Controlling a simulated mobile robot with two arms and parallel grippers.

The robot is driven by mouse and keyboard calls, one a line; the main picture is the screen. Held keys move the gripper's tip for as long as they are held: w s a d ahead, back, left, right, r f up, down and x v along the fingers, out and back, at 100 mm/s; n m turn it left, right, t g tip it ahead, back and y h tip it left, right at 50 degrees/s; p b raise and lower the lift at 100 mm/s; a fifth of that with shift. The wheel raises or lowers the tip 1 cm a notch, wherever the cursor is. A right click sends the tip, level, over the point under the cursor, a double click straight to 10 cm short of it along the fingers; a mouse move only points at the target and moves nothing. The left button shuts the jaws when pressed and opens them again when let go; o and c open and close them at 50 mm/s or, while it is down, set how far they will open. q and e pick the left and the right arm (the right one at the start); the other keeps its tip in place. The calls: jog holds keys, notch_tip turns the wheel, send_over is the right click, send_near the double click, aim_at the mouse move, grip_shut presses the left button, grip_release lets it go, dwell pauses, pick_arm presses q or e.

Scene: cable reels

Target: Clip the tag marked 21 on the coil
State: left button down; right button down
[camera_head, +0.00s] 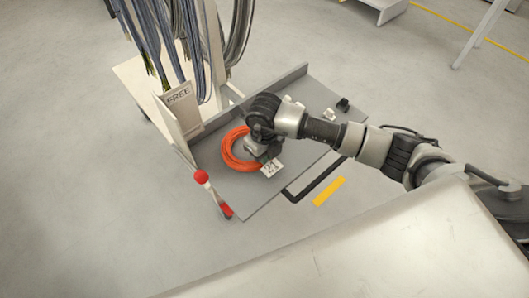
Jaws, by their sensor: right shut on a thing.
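The coil (229,158) is an orange ring of cable lying on a grey tray-like surface (238,195). A white tag marked 21 (272,168) is at the coil's lower right edge, under my right gripper. My right gripper (266,157) reaches over the right part of the coil and is shut on the tag. I cannot tell whether the tag touches the cable. The gripper and wrist hide part of the coil. My left gripper is not in view.
Small white and black pieces (336,108) lie on the surface at the upper right. A sign reading FREE (178,96) stands on the left, below hanging cables (180,40). A red-knobbed lever (202,177) is at the left edge. Floor is open at left.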

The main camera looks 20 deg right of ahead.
dwell(0.6)
jog(key=c, duration=1.1)
grip_release()
jog(key=shift+o, duration=0.4)
jog(key=shift+o, duration=1.2)
jog(key=shift+r+p, duration=2.4)
jog(key=shift+r, duration=1.05)
